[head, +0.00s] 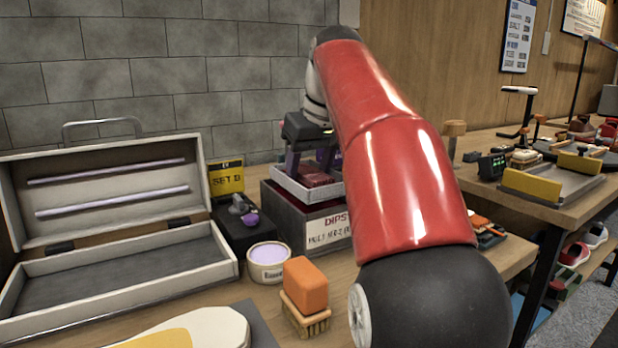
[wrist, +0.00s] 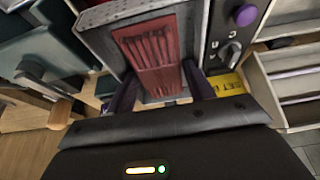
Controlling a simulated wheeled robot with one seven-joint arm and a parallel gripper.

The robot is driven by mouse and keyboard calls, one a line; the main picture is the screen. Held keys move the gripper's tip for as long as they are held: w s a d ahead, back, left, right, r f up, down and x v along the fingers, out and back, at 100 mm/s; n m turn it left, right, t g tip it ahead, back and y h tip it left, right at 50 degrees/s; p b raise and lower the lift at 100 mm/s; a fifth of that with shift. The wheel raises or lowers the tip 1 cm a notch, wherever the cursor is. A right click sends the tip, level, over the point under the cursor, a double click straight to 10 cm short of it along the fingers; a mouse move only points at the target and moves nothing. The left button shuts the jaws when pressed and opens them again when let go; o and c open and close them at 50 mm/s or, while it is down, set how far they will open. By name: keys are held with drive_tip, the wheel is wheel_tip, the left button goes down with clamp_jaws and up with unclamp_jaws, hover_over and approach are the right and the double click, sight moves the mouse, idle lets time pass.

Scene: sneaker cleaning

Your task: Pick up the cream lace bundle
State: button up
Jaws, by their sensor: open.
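I cannot make out a cream lace bundle in either view. My gripper (head: 310,160) is over a light grey tray (head: 292,188) on a dark box labelled DIPS (head: 328,232). Its two dark purple fingers are apart, also seen in the wrist view (wrist: 161,90). A dark red ribbed bundle (wrist: 150,50) lies in the tray, ahead of and between the fingers. It also shows in the head view (head: 313,176). The gripper appears empty. A pale strip shows between the fingers below the red bundle; I cannot tell what it is. My red arm hides the tray's right side.
An open grey case (head: 120,270) stands left. A yellow SET B sign (head: 227,178), a dark device (head: 240,228), a tub of lilac paste (head: 268,258) and an orange-topped brush (head: 305,288) stand nearby. A second bench (head: 555,208) with tools is at right.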

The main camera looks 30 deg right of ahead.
sight(303, 167)
drive_tip(key=c, duration=0.7)
drive_tip(key=shift+r, duration=0.1)
drive_tip(key=shift+r+p, duration=0.3)
drive_tip(key=shift+r, duration=0.25)
wheel_tip(303, 167, up, 3)
drive_tip(key=shift+w+r+p, duration=0.1)
drive_tip(key=shift+r+p, duration=0.05)
drive_tip(key=shift+p, duration=0.5)
drive_tip(key=s+b, duration=0.3)
drive_tip(key=s, duration=1.5)
drive_tip(key=shift+d+f+b, duration=0.25)
drive_tip(key=shift+b, duration=0.1)
drive_tip(key=shift+s, duration=0.1)
